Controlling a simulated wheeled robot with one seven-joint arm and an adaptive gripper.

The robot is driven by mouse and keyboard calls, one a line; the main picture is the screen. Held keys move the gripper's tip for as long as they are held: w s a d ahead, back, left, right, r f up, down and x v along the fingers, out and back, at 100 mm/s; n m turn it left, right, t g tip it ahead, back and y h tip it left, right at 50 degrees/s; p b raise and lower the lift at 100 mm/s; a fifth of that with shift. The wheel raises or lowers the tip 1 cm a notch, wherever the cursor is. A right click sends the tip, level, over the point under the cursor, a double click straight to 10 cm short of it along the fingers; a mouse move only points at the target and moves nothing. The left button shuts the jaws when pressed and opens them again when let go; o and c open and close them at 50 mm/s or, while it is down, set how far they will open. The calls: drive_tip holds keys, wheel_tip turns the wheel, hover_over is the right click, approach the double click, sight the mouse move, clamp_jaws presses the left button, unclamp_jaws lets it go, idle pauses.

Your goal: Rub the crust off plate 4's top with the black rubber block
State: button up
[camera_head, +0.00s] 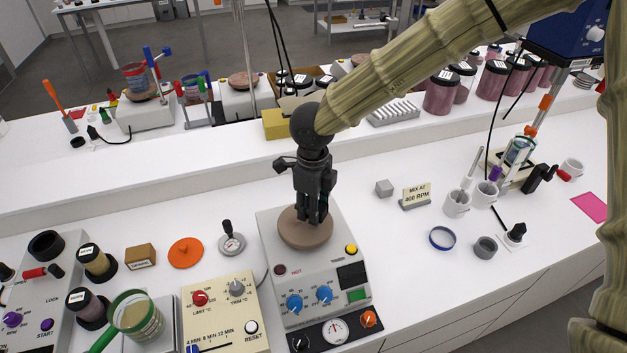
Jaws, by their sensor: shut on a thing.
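A grey hotplate unit (345,283) stands at the middle front of the white bench. Its round top (290,233) is an even dull brown. I cannot read a plate number on it, and I cannot tell crust from bare plate. My gripper (313,218) points straight down over this top, with its fingertips at or just above the surface. It is shut on a dark thing, apparently the black rubber block, which barely stands out from the black fingers. The part of the top behind the fingers is hidden.
A beige timer box (222,318) and a round gauge (231,243) stand left of the hotplate. Bench just right of the hotplate is clear.

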drive_tip(key=shift+s+r+p, duration=0.2)
drive_tip(key=shift+r+p, duration=0.5)
drive_tip(key=shift+r, duration=0.35)
wheel_tip(320, 180, up, 2)
drive_tip(key=shift+w+r+p, duration=0.1)
drive_tip(key=shift+p, duration=1.05)
drive_tip(key=shift+r+p, duration=0.85)
drive_tip(key=shift+p, duration=0.05)
drive_tip(key=shift+f, duration=0.1)
